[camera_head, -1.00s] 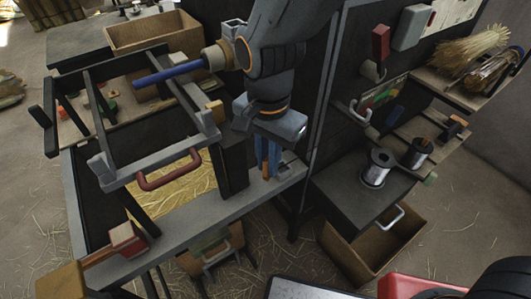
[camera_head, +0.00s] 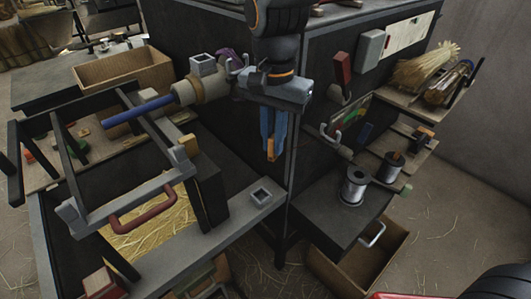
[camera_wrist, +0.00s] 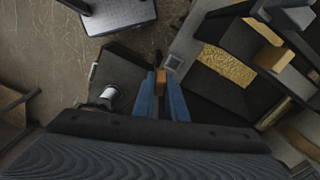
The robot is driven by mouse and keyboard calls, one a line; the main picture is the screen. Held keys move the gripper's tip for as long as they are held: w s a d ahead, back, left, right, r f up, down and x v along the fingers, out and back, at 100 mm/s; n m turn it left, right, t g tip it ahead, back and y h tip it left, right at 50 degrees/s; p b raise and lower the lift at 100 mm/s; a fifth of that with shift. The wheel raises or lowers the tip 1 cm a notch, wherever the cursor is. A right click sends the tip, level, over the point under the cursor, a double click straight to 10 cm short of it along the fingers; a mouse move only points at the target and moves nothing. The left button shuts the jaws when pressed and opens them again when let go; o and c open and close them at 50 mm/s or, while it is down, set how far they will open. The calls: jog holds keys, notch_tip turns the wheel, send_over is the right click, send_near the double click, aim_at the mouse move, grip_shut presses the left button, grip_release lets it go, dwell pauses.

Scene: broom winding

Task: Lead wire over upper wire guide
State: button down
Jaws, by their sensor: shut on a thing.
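My gripper (camera_head: 272,150) hangs pointing down in front of the dark panel corner. Its blue fingers are shut on a small orange-brown block (camera_head: 271,154); the block also shows between the fingertips in the wrist view (camera_wrist: 160,76). A pale forked hook (camera_head: 238,62) is behind and left of the gripper, near the winding head; I cannot tell if it is the upper wire guide. Another metal hook (camera_head: 331,132) sits on the panel to the right. A silver wire spool (camera_head: 354,188) stands on the dark shelf. No wire strand can be made out.
A second spool (camera_head: 389,168) stands behind the first. A grey bench end with a square socket (camera_head: 260,196) lies below left of the gripper. The frame with a red handle (camera_head: 143,206) is left.

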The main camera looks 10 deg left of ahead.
jog(key=w+a+r+p, duration=0.1)
jog(key=a+r+p, duration=0.2)
jog(key=r+p, duration=1.55)
jog(key=w+a+r+b, duration=0.2)
jog(key=w+a+r, duration=0.55)
jog(key=a, duration=0.45)
notch_tip(320, 180, down, 7)
jog(key=b, duration=0.2)
jog(key=shift+s+d+r, duration=0.15)
jog(key=shift+s+d, duration=0.05)
jog(key=shift+d, duration=0.05)
